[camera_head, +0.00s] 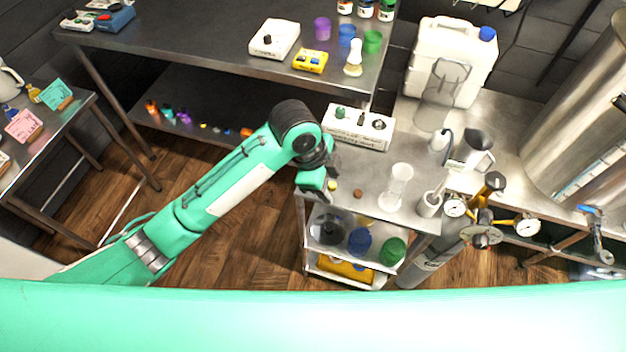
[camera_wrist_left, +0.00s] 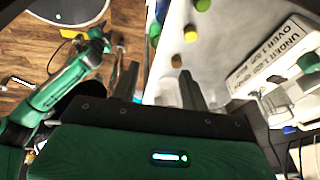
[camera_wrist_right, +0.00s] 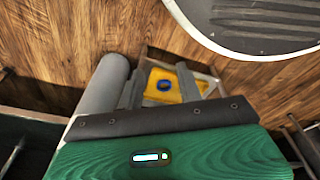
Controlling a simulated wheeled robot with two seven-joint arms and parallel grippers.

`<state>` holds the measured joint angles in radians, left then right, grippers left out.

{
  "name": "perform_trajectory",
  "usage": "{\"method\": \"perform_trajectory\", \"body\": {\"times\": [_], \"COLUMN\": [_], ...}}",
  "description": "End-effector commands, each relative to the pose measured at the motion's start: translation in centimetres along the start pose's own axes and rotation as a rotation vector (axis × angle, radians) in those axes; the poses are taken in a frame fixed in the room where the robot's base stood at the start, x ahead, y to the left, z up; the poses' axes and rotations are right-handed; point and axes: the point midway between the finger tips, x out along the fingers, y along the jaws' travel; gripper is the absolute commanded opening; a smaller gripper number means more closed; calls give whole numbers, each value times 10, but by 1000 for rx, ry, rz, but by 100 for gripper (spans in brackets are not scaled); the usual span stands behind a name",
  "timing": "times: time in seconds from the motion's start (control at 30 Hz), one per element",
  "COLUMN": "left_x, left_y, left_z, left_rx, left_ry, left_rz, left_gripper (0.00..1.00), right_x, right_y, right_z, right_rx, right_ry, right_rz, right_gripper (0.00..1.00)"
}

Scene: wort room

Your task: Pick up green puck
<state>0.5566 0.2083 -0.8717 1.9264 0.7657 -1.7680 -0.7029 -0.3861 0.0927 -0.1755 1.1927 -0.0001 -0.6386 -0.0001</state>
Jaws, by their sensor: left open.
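A small green puck (camera_wrist_left: 203,4) lies on the cart top, at the top edge of the left wrist view. In the head view I see the yellow puck (camera_head: 332,186) and brown puck (camera_head: 358,193); my left gripper (camera_head: 318,182) probably hides the others. My left gripper is open and empty above the cart's left edge. My right gripper (camera_wrist_right: 161,88) is open and empty above the floor.
A white labelled box (camera_head: 357,130) with a green round item (camera_head: 340,112) stands at the cart's back. A glass cylinder (camera_head: 396,185) and a white holder (camera_head: 429,204) stand to the right. Lower shelves hold a blue jar (camera_head: 360,242) and a green jar (camera_head: 393,250).

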Motion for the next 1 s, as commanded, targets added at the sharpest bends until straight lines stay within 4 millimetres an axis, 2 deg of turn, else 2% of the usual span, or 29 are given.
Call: {"method": "perform_trajectory", "body": {"times": [0.1,0.2,0.33,0.5,0.67,1.0], "left_x": [-12,-22,-37,-51,-50,7], "left_y": [-21,-36,-53,-67,-70,-61], "left_z": [1,5,14,23,29,49], "left_rx": [150,259,362,432,453,452], "left_ry": [-77,-141,-213,-272,-289,-289], "left_rz": [43,89,142,189,209,210], "left_gripper": [45,45,45,45,45,45], "right_x": [30,48,64,73,74,66], "right_y": [-2,-2,-3,-3,-3,-3], "right_z": [40,72,109,139,149,148], "right_rx": [-4,-8,-12,-15,-17,-17], "right_ry": [-24,-38,-54,-64,-67,-67], "right_rz": [-2,-3,-4,-5,-5,-5], "right_gripper": [36,36,36,36,36,36]}}
